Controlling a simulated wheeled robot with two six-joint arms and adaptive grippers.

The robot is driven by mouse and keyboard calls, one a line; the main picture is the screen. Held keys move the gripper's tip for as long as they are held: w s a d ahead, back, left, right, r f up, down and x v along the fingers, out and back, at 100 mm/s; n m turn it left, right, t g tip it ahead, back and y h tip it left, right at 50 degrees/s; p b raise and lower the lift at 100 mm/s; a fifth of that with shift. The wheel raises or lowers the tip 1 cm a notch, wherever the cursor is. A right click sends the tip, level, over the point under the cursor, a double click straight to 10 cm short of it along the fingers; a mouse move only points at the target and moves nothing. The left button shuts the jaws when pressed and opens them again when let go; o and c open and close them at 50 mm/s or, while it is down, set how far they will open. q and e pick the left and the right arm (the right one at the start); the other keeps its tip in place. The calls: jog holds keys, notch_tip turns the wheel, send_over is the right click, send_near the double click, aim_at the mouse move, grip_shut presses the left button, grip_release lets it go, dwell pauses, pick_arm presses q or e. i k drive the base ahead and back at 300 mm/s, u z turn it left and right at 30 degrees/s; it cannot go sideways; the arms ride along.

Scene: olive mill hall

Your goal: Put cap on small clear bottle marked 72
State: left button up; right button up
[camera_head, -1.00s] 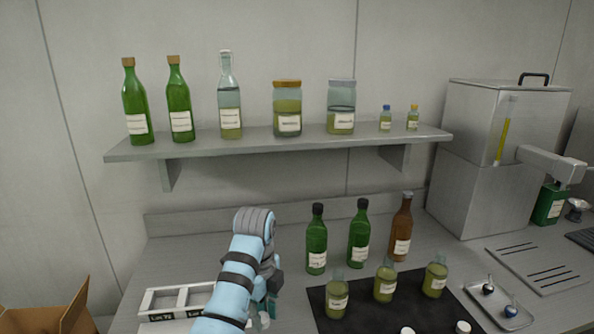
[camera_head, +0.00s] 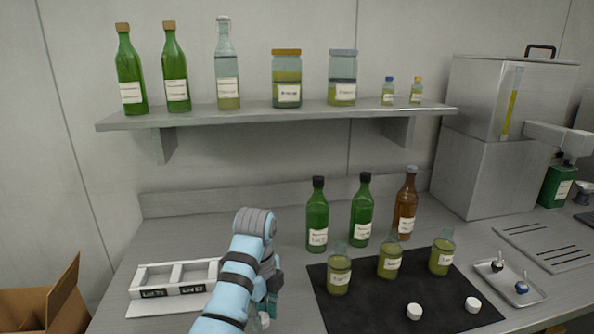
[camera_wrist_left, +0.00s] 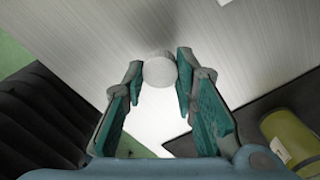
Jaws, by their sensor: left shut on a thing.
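My left gripper (camera_head: 268,306) is low over the counter, left of the dark mat. In the left wrist view the gripper (camera_wrist_left: 158,74) is shut on a white cap (camera_wrist_left: 158,69), held between its fingertips. Three small clear bottles with olive-green contents stand uncapped on the mat: left (camera_head: 339,275), middle (camera_head: 389,263) and right (camera_head: 440,257). Their label marks are too small to read, so I cannot tell which is 72. One small bottle (camera_wrist_left: 288,138) shows at the right of the wrist view, apart from the gripper. Two white caps, front (camera_head: 414,312) and right (camera_head: 473,304), lie on the mat.
Two green bottles (camera_head: 317,222) (camera_head: 361,215) and a brown one (camera_head: 404,212) stand behind the mat (camera_head: 375,312). A white divided rack (camera_head: 150,282) is left of my arm. A metal tray (camera_head: 510,283) is at right. A shelf (camera_head: 280,115) with bottles and jars hangs above.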

aim_at(339, 262)
jog(key=z, duration=0.8)
jog(key=k, duration=1)
jog(key=u, duration=1.3)
jog(key=i, duration=0.5)
jog(key=z, duration=0.1)
